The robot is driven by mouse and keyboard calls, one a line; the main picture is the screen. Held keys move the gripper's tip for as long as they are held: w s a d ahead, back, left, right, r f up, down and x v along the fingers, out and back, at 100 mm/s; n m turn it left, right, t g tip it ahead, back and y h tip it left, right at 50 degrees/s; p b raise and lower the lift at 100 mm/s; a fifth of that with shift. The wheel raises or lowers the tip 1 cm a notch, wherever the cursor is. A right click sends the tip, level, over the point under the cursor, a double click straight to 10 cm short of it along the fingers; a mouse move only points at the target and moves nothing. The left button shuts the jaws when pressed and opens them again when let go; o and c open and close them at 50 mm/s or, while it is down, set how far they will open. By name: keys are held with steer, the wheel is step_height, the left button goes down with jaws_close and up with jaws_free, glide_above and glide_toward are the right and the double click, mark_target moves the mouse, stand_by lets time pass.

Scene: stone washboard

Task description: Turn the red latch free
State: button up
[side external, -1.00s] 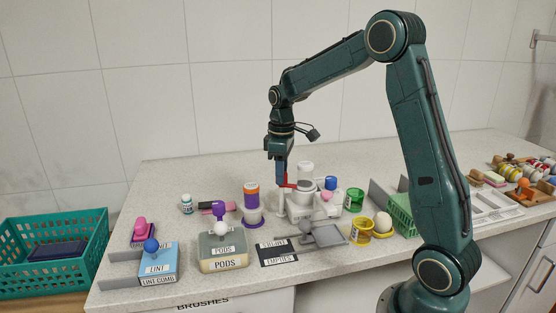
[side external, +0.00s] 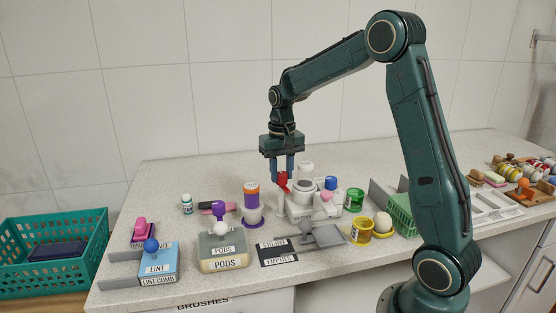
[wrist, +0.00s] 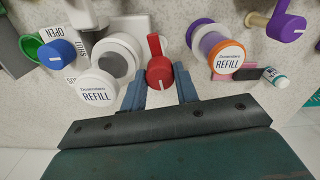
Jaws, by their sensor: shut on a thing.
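The red latch (side external: 284,187) sits on the left side of a white device (side external: 304,208) with a round open cup (side external: 305,185). My gripper (side external: 282,177) points straight down and is shut on the latch's round hub. In the wrist view the red latch (wrist: 160,72) lies between the two blue fingers of my gripper (wrist: 160,80). Its narrow lever points up in that picture, beside the white ring of the cup (wrist: 113,58). The fingertips partly hide the latch in the side view.
A purple jar with an orange lid (side external: 252,188) stands left of the device. A white REFILL-lidded jar (wrist: 97,88) stands close to the cup. A green can (side external: 354,199) and yellow can (side external: 361,231) are to the right. A grey-handled plate (side external: 325,237) lies in front.

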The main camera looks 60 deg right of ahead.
mark_target(282, 173)
steer(key=shift+m, duration=1)
steer(key=o, duration=1)
steer(key=shift+r, duration=0.1)
step_height(282, 173, up, 14)
steer(key=shift+f, duration=0.15)
